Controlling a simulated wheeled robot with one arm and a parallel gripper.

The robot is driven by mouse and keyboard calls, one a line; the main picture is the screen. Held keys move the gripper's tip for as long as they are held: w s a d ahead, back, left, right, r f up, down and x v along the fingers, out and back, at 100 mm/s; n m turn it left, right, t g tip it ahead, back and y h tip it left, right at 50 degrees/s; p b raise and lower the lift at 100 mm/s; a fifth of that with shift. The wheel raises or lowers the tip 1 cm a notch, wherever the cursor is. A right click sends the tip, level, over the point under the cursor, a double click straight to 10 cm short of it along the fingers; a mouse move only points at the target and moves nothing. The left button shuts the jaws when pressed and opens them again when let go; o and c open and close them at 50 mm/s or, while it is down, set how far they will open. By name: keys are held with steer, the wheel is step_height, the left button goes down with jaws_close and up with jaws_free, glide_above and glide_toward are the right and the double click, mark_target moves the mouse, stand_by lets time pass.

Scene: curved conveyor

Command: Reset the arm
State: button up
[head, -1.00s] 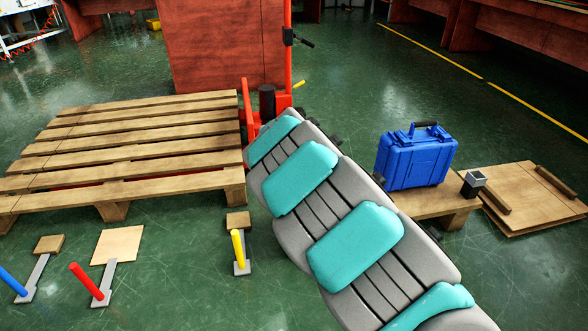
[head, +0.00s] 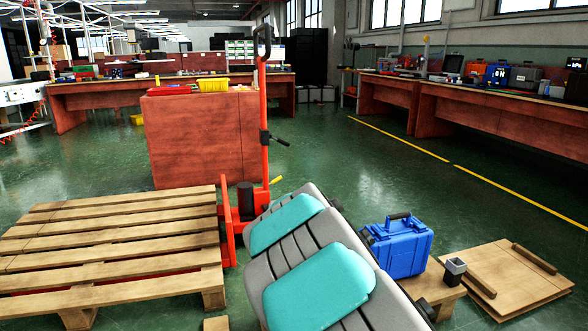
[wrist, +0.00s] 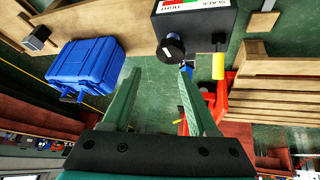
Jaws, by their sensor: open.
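My gripper (wrist: 158,75) shows in the wrist view with its two green fingers spread apart. It is open, and nothing is between the fingers. My arm, grey with turquoise pads, reaches away from the bottom centre of the head view; the fingers are not visible there. In the wrist view, a dark box (wrist: 192,25) marked SLACK and TIGHT, with a round black knob, lies beyond the fingertips, apart from them.
A blue case (head: 398,246) stands on wood right of my arm; it also shows in the wrist view (wrist: 85,70). A wooden pallet (head: 110,243) and an orange-red lift (head: 228,238) are to the left. A red-brown cabinet (head: 200,140) stands behind. Open floor lies beyond the case.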

steer(key=s+d+r+m+g+p, duration=0.1)
steer(key=s+d+r+g+p, duration=0.1)
steer(key=s+d+r, duration=0.5)
steer(key=s+d+r+g+p, duration=0.1)
steer(key=s+g+p, duration=0.1)
steer(key=s, duration=1.1)
steer(key=s+d+r+g+y+p, duration=0.1)
steer(key=s+g+p, duration=0.1)
steer(key=s, duration=1)
steer(key=s+d+r+n+g+p, duration=0.1)
steer(key=s+g, duration=0.1)
steer(key=s, duration=1.1)
steer(key=shift+s+d+r+p, duration=0.2)
steer(key=shift+s+r+p, duration=0.1)
steer(key=shift+r+p, duration=0.1)
